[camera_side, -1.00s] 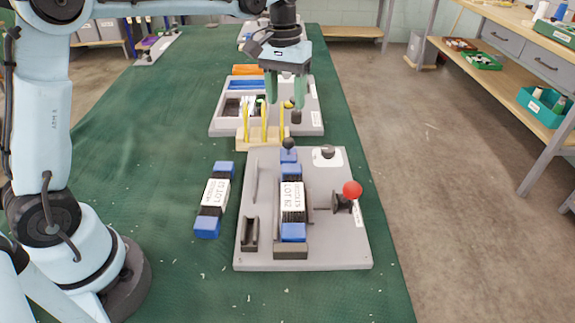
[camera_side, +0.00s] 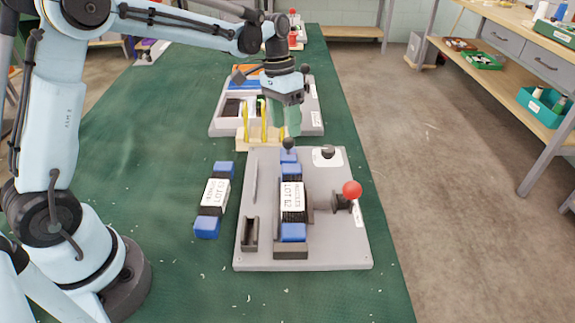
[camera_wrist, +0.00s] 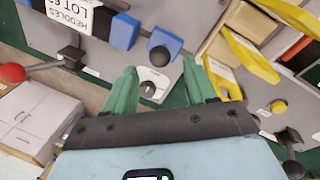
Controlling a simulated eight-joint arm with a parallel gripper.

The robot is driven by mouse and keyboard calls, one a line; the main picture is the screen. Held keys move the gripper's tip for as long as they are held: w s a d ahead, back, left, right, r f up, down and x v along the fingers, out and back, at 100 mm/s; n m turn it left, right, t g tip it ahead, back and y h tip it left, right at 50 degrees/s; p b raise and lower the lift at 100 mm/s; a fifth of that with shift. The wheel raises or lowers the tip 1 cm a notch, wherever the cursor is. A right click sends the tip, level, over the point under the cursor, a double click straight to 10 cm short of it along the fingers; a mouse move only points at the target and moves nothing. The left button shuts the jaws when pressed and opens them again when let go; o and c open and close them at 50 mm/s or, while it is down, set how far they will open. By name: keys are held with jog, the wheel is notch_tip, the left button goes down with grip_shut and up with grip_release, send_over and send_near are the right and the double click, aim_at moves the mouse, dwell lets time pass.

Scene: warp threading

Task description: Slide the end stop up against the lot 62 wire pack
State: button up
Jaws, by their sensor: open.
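The lot 62 wire pack (camera_side: 292,195) is a dark bundle with blue ends and a white label, lying in the holder on the grey fixture plate. Its label and one blue end show in the wrist view (camera_wrist: 68,14). The end stop (camera_side: 289,156) is a small blue block with a black ball knob, at the far end of the pack. In the wrist view the end stop (camera_wrist: 170,42) stands apart from the pack's blue end, with a narrow gap. My gripper (camera_side: 285,131) is open and empty, above and just beyond the knob; its green fingers also show in the wrist view (camera_wrist: 166,78).
A second blue-ended pack (camera_side: 213,198) lies on the green cloth left of the plate. A red ball lever (camera_side: 352,189) stands at the plate's right.

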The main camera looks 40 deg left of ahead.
aim_at(288, 138)
jog(key=shift+d+f, duration=0.25)
jog(key=shift+f, duration=0.8)
jog(key=shift+d+f, duration=0.2)
jog(key=shift+f, duration=0.8)
jog(key=shift+s, duration=0.1)
grip_shut()
